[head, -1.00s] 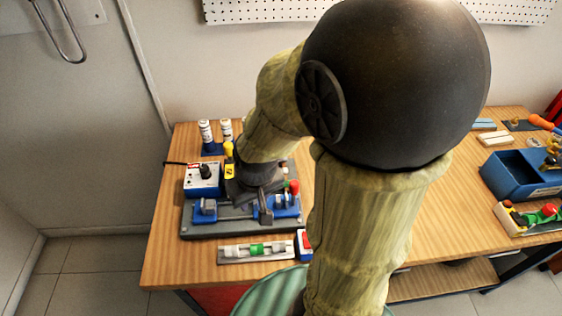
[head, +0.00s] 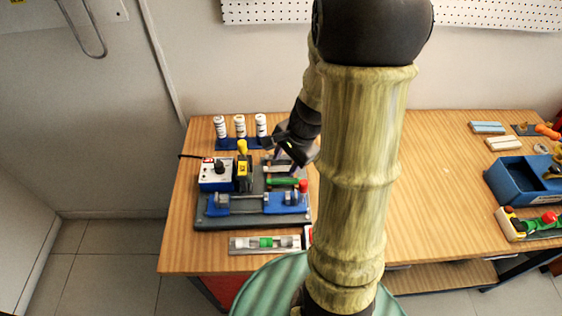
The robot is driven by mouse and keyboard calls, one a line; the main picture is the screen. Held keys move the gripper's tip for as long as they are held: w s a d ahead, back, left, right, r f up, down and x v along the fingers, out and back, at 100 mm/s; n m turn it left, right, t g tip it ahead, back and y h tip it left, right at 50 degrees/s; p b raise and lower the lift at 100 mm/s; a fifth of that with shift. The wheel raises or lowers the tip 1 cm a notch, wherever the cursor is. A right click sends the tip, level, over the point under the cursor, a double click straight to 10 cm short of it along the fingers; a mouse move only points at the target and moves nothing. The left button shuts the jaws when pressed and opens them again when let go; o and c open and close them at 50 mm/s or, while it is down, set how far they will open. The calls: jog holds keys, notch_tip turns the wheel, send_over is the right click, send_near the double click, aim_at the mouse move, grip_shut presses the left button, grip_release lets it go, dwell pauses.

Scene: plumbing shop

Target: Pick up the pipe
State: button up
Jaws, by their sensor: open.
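My gripper (head: 283,159) is over the back right part of the grey fixture (head: 203,216) on the bench, dark and partly hidden behind my arm. It is open, and I see nothing between its jaws. A pale pipe-like piece (head: 281,168) and a green one (head: 283,181) lie on the fixture just below the gripper; I cannot tell which is the pipe or whether the gripper touches either. A clear tube with a green band (head: 266,243) lies in a shallow tray at the bench's front edge.
Three white bottles (head: 240,126) stand in a blue holder at the back left. A blue-and-white control box (head: 216,173) and a yellow-handled device (head: 243,170) stand on the left. A blue bin (head: 515,181) is at right. The wooden bench (head: 430,170) is clear between.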

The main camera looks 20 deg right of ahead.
jog(key=w+d+r+m+t+p, duration=0.1)
jog(key=w+d+m, duration=0.2)
jog(key=d+m, duration=0.3)
jog(key=shift+w+d+m+t+y+p, duration=0.2)
jog(key=shift+d+m+t+y+p, duration=0.15)
jog(key=shift+m, duration=0.45)
jog(key=b, duration=0.1)
send_over(278, 168)
jog(key=s+d, duration=0.1)
jog(key=s, duration=0.1)
jog(key=f, duration=1)
jog(key=shift+s+f, duration=0.2)
jog(key=shift+f, duration=0.2)
jog(key=shift+d+b+x, duration=0.15)
jog(key=shift+x, duration=1.15)
jog(key=shift+d+b+x, duration=0.15)
jog(key=shift+x, duration=1.2)
jog(key=shift+w, duration=0.15)
jog(key=shift+f+b, duration=0.25)
jog(key=shift+b, duration=0.2)
